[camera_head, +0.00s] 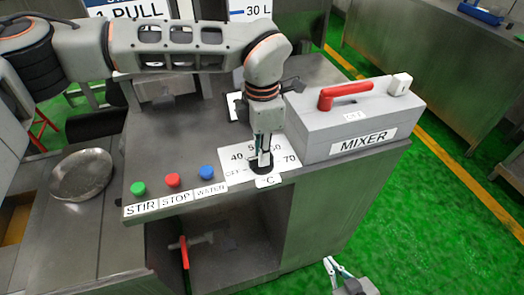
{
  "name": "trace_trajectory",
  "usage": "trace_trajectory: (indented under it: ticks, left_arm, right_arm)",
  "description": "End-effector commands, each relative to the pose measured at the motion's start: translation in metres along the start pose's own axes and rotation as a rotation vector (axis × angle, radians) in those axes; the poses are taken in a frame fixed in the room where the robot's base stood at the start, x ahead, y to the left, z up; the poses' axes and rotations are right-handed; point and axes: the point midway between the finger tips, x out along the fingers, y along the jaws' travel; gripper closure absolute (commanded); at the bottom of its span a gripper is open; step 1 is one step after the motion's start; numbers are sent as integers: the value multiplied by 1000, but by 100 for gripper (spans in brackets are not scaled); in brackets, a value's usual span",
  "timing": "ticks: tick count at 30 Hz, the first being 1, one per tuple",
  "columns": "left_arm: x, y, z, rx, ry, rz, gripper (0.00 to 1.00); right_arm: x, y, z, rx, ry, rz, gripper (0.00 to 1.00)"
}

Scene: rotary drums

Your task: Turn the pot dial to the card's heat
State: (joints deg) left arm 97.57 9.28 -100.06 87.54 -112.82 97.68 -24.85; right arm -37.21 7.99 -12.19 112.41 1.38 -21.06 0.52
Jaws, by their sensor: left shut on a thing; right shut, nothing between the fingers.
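The black pot dial (260,168) sits on a white scale plate (236,155) at the front edge of the steel counter. The plate reads OFF, 40, a partly hidden 5-something, a number ending in 0, and 70, with °C below. My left gripper (263,158) points down and is shut on the dial. Its fingers hide the dial's pointer. My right gripper (338,270) is shut and empty, low in the picture over the green floor. Signs at the top read "1 PULL" (128,10) and "30 L" (250,10); both are cut off, and I see no heat value on them.
Green, red and blue buttons (172,180) labelled STIR, STOP and WATER stand left of the dial. A grey MIXER box (355,125) with a red lever (345,93) is close on the right. A round metal pan (81,174) lies at the left.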

Motion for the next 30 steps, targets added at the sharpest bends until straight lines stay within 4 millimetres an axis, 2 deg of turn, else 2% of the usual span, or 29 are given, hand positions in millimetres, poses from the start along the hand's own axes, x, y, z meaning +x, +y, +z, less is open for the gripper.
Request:
trace_trajectory:
  ticks: [11,30]
  left_arm:
    - [-2,0,0,150,-1,2,100]
    - [-3,0,1,742,-1,4,100]
  right_arm:
    - [-2,1,-5,-1,3,1,100]
    - [-10,4,-22,-2,11,4,100]
